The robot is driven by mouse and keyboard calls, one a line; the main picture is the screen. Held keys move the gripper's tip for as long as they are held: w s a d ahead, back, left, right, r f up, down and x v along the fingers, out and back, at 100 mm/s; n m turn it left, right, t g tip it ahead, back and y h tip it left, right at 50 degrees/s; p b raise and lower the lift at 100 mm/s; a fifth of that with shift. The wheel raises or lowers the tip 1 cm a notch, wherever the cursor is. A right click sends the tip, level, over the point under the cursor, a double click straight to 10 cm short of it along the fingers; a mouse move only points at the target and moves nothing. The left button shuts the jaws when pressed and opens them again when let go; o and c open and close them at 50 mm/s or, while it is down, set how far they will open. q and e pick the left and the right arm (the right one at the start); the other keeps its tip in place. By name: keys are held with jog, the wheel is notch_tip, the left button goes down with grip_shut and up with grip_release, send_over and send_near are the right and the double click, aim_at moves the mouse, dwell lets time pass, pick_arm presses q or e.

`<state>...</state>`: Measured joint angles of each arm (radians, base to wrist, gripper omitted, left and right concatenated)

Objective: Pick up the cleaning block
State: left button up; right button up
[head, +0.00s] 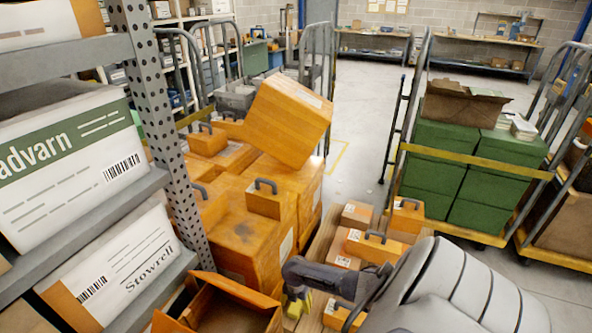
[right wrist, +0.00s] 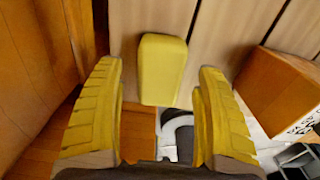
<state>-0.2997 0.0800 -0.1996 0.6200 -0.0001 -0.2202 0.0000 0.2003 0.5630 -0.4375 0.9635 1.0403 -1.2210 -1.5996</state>
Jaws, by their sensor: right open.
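The cleaning block appears to be the plain yellow block (right wrist: 163,70) in the right wrist view. It lies on pale wooden slats, upper middle of that view, between and a little beyond my fingertips, with a gap on both sides. My right gripper (head: 297,304) is open and empty, low in the middle of the head view, with its yellow fingers pointing down. I cannot make out the block in the head view; the gripper and arm may hide it. My left gripper is in neither view.
Stacked orange cases (head: 245,225) stand close left of my gripper, with a tilted box (head: 290,118) on top. Small orange boxes (head: 356,214) lie on the slatted surface beyond. A perforated rack post (head: 158,120) stands at left. Green boxes (head: 440,150) fill a trolley at right.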

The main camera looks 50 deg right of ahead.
jog(key=shift+f, duration=0.5)
jog(key=shift+c, duration=0.2)
jog(key=c, duration=1.3)
